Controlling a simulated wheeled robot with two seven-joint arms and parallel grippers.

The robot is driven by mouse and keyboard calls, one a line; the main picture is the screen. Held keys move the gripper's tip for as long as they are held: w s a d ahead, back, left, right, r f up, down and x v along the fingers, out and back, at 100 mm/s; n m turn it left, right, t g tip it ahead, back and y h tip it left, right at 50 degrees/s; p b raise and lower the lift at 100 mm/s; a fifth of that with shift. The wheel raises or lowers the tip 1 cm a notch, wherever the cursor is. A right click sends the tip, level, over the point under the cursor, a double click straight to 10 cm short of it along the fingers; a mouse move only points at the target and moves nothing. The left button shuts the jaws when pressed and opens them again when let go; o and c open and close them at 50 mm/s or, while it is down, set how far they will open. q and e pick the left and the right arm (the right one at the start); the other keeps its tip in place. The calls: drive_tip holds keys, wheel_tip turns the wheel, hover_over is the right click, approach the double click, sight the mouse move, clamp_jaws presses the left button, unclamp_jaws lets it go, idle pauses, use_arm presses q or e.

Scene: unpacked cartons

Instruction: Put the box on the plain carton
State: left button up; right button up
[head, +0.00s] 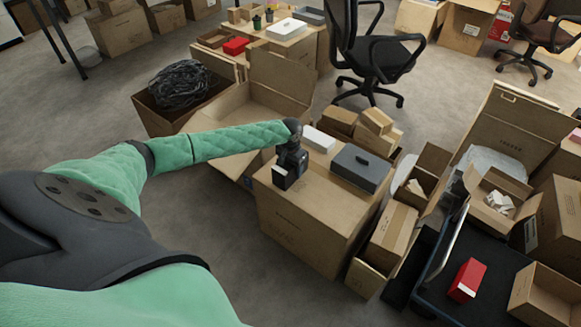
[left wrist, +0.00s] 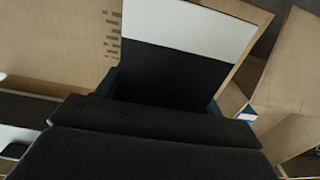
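My left gripper (head: 289,166) is at the near left edge of the top of a large brown carton (head: 310,218). It appears shut on a small black box with a white end (head: 280,177). The left wrist view shows the black-and-white box (left wrist: 185,55) directly ahead of the dark gripper body, whose fingers are mostly hidden. I cannot tell whether the box touches the carton. A white box (head: 318,139) and a dark grey box (head: 360,168) lie on the same carton top. I cannot tell which carton is the plain one. My right gripper is out of view.
An open carton (head: 232,112) stands behind my left forearm, beside one holding black bundled material (head: 180,84). Small cartons (head: 376,121) sit behind the grey box. A dark cart at right carries a red box (head: 467,280). Office chairs (head: 365,55) stand beyond. Floor is clear at lower centre.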

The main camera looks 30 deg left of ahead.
use_arm(q)
drive_tip(key=shift+o, duration=1.1)
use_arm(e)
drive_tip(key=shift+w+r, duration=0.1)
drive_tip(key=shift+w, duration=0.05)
use_arm(q)
drive_tip(key=shift+r, duration=0.1)
wheel_tip(320, 180, up, 11)
drive_tip(key=shift+f, duration=0.2)
drive_tip(key=shift+r, duration=0.75)
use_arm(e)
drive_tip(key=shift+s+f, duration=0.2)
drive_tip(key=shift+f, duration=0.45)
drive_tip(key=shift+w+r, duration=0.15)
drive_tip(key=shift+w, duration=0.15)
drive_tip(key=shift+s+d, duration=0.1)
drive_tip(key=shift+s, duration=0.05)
